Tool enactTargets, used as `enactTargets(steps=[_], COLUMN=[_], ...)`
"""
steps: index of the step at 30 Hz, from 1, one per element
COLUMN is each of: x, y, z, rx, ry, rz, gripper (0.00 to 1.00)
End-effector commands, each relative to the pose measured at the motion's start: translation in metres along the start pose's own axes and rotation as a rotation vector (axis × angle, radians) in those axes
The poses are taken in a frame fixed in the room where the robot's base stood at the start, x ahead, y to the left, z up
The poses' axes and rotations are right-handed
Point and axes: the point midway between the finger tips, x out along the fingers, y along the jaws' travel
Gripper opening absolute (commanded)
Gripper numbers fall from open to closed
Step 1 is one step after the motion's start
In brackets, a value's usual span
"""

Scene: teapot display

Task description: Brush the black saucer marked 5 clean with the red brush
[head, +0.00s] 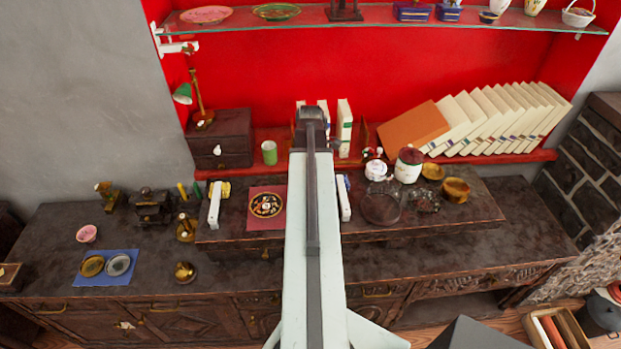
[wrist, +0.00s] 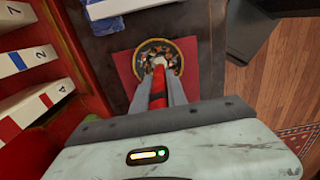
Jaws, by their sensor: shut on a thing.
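The black saucer (head: 266,205) lies on a red mat (head: 255,223) on the raised dark top, left of my arm. It has a gold rim and a small white mark at its centre. In the wrist view the saucer (wrist: 149,51) shows coloured specks on its face; I cannot read its number. My gripper (wrist: 163,86) is shut on the red brush (wrist: 158,92), which points at the saucer. The brush's tip is over the saucer's near part; I cannot tell whether it touches. My arm hides the gripper and brush in the head view.
White numbered blocks (wrist: 22,60) stand at the left of the wrist view. A white block (head: 215,204) stands left of the mat. A teapot (head: 376,169), a lidded jar (head: 408,165) and a clear dish (head: 381,207) stand right of my arm. Bare top lies in front.

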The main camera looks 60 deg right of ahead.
Motion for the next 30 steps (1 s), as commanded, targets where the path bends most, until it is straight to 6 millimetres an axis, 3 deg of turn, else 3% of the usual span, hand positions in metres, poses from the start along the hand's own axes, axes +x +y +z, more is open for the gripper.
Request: enactTargets(steps=[19,30], x=[0.011,0.01], y=[0.001,0.013], z=[0.001,0.0], rx=[0.001,0.001], ry=[0.0,0.0], rz=[0.0,0.0], gripper=[0.0,0.0])
